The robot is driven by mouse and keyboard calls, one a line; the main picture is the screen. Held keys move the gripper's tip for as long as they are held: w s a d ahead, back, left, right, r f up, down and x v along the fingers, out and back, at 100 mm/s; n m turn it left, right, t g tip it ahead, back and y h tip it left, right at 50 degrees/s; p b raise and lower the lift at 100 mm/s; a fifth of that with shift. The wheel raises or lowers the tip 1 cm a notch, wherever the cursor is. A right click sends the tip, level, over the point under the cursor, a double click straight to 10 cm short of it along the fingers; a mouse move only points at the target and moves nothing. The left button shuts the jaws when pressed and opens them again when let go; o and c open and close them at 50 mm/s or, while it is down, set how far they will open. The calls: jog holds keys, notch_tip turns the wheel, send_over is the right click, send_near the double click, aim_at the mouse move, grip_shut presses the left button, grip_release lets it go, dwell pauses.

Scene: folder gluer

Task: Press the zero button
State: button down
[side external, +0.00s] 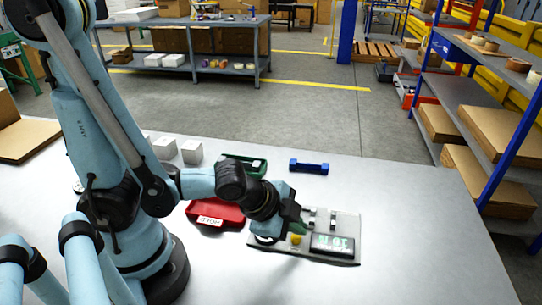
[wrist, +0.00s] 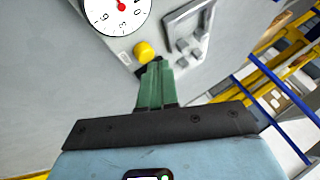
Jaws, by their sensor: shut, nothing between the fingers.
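A flat grey panel (side external: 350,225) lies on the table under my gripper. It carries a yellow button (side external: 296,239), a dark display with pale green characters (side external: 331,243) and a round dial partly behind my gripper. In the wrist view the yellow button (wrist: 145,51) sits just beyond and left of my fingertips, with the white dial (wrist: 117,8) at the top. My gripper (wrist: 157,64) is shut and empty, its green fingers together and pointing at the panel. A small dark patch lies at the fingertips. No label marks a zero button, and contact cannot be told.
A red tray (side external: 228,216) with a white label stands left of the panel. A green tray (side external: 257,166) and a blue part (side external: 309,167) lie behind. White blocks (side external: 191,152) stand further left. The table right of the panel is clear.

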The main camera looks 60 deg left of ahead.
aim_at(293, 235)
jog(key=shift+r, duration=0.45)
dwell(0.4)
jog(key=shift+r, duration=2.5)
jog(key=shift+w+a+r+n, duration=0.1)
jog(key=shift+a+r+n, duration=0.05)
jog(key=shift+a+n, duration=0.25)
jog(key=a+r+n+y, duration=0.1)
jog(key=a+r+n, duration=0.3)
jog(key=a+n, duration=0.3)
jog(key=n, duration=0.2)
jog(key=shift+w+a+r+n, duration=0.25)
jog(key=shift+w+r+n, duration=0.05)
jog(key=shift+r+n, duration=0.1)
